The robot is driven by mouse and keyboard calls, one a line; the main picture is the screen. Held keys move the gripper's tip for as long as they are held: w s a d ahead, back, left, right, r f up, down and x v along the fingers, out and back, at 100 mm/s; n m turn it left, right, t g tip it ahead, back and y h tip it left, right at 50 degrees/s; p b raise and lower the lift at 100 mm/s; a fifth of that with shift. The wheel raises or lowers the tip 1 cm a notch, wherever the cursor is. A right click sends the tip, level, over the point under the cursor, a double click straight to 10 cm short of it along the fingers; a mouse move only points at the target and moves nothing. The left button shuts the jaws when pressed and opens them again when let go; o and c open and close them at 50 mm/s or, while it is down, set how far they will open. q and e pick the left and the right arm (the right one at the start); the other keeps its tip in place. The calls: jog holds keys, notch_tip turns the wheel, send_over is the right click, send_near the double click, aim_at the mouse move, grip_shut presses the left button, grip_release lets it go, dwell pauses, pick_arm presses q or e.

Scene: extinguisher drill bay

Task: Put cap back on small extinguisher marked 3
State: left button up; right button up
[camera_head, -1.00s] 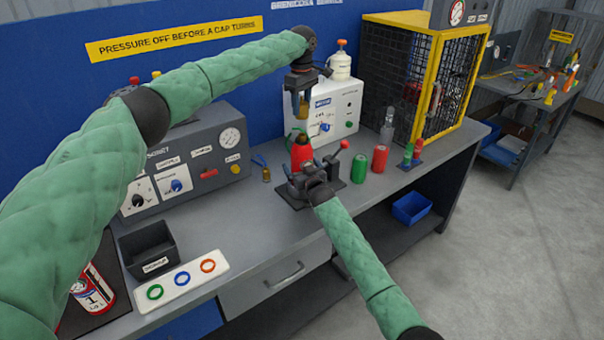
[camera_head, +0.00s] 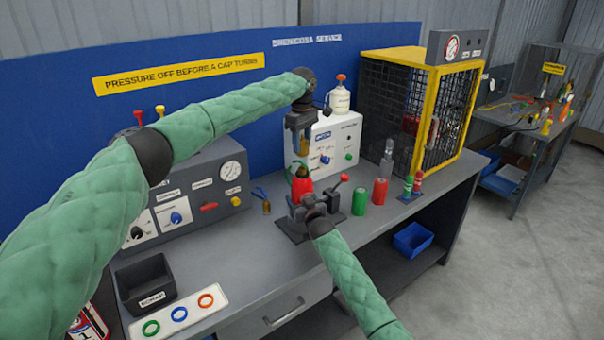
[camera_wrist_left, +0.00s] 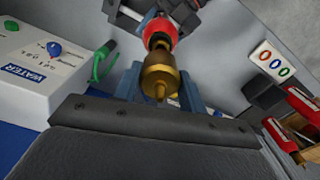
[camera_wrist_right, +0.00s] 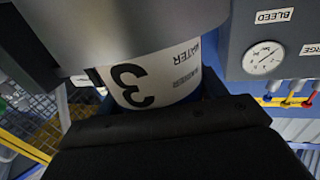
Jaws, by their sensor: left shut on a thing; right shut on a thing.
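The small red extinguisher (camera_head: 302,187) stands upright in a dark clamp stand (camera_head: 292,228) on the bench. Its white label with a black 3 and "WATER" (camera_wrist_right: 150,85) fills the right wrist view. My right gripper (camera_head: 312,207) is shut on the extinguisher, low on its body. My left gripper (camera_head: 303,146) points down above it, shut on the brass cap (camera_wrist_left: 160,76). In the left wrist view the cap sits between the blue fingers, with the red extinguisher (camera_wrist_left: 160,30) beyond it. In the head view a small gap shows between cap and extinguisher top.
A green cylinder (camera_head: 360,201) and a red one (camera_head: 380,191) stand right of the clamp. The white water box (camera_head: 345,125) stands behind it. A grey gauge panel (camera_head: 205,195), black bin (camera_head: 145,283) and ring tray (camera_head: 180,313) lie left. A yellow-framed cage (camera_head: 425,100) stands right.

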aim_at(302, 156)
pick_arm(q)
jog(key=shift+f, duration=1.7)
jog(key=shift+s+f, duration=0.1)
jog(key=shift+f, duration=0.8)
jog(key=shift+f, duration=0.6)
